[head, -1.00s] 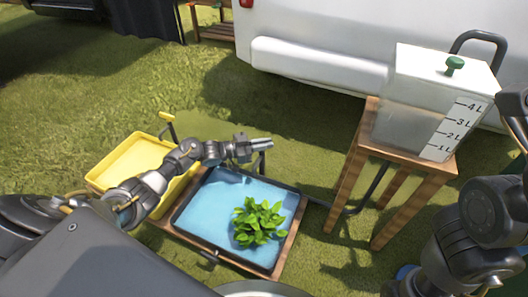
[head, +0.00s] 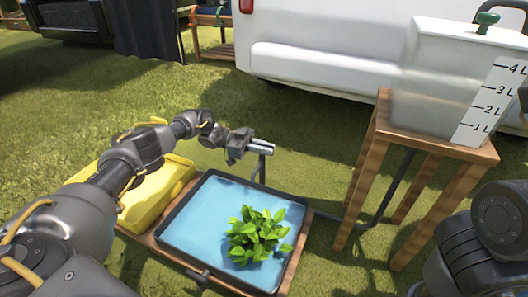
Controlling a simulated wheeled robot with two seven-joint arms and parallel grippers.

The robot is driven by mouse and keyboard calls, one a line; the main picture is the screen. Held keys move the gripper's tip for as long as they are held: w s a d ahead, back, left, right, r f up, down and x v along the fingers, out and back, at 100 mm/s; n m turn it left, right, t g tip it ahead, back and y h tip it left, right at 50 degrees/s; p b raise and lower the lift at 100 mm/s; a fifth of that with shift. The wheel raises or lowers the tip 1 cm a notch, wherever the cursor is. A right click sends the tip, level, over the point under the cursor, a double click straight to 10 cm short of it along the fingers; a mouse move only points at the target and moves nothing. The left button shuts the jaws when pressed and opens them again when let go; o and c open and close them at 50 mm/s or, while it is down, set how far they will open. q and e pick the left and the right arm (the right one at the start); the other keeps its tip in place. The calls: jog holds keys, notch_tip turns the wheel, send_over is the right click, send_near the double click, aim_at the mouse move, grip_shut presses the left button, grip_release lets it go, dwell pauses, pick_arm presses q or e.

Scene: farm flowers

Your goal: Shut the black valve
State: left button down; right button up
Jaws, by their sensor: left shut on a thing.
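My left gripper (head: 262,147) is at the top of a thin black upright pipe (head: 262,168) at the back edge of the blue-bottomed tray. Its fingers are shut around the black valve at the pipe's top. The fingers hide the valve, so its turn position cannot be told. The tray (head: 176,213) has a dark rim and holds a leafy green plant (head: 258,236). My right arm shows at the right edge, but its gripper is out of view.
A yellow tray (head: 160,197) lies left of the blue one, partly behind my left arm. A clear tank (head: 430,85) with a green knob (head: 487,22) stands on a wooden stand (head: 376,150) at right. A dark hose runs below it. Grass is open behind the trays.

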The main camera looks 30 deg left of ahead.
pick_arm(q)
jog(key=shift+g, duration=0.3)
jog(key=shift+d+m+g, duration=0.15)
jog(key=shift+m+g, duration=0.15)
jog(key=shift+m, duration=0.1)
jog(key=c, duration=1.5)
grip_release()
jog(key=shift+o, duration=0.2)
jog(key=shift+a, duration=0.65)
jog(key=a, duration=0.9)
jog(key=shift+s+a, duration=0.3)
jog(key=shift+a, duration=0.05)
